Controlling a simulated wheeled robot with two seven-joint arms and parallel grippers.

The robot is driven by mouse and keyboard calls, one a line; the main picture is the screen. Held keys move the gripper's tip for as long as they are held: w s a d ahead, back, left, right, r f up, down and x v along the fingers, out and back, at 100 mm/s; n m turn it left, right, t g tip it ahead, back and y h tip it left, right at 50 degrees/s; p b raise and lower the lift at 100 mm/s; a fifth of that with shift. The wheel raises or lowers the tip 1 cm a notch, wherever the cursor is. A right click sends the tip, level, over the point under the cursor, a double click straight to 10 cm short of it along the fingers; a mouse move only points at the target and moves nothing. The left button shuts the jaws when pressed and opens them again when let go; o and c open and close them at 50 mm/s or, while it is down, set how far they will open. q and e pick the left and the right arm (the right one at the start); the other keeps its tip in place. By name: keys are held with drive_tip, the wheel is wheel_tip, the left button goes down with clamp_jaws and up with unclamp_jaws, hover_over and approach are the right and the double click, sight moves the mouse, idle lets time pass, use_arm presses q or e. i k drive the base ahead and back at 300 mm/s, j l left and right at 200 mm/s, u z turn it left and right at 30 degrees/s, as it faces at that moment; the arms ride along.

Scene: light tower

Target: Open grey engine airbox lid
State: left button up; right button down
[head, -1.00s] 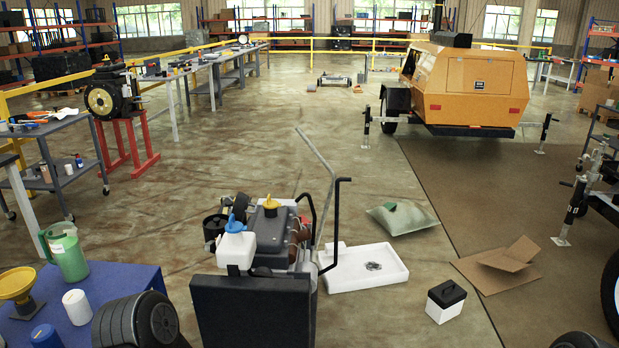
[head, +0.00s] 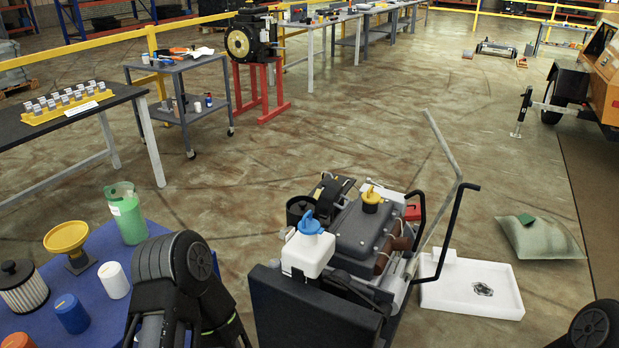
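The engine (head: 350,240) stands in the lower middle of the head view, behind a black radiator-like panel (head: 310,310). It has a dark grey ribbed cover (head: 362,232) with a yellow cap (head: 371,198) on top. A small dark box-shaped part (head: 333,188) sits at its far left side, beside a round black part (head: 299,208). I cannot tell for sure which part is the airbox lid; no part looks clearly lifted open. My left arm shows at the bottom left and a bit of my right arm at the bottom right corner. Neither gripper's fingers show.
A white coolant bottle with a blue cap (head: 308,252) and a black bent handle (head: 447,235) flank the engine. A white tray (head: 470,287) lies right. Floor behind the engine is open.

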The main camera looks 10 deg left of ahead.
sight(336, 201)
drive_tip(key=i+l+u, duration=0.75)
drive_tip(key=l, duration=0.15)
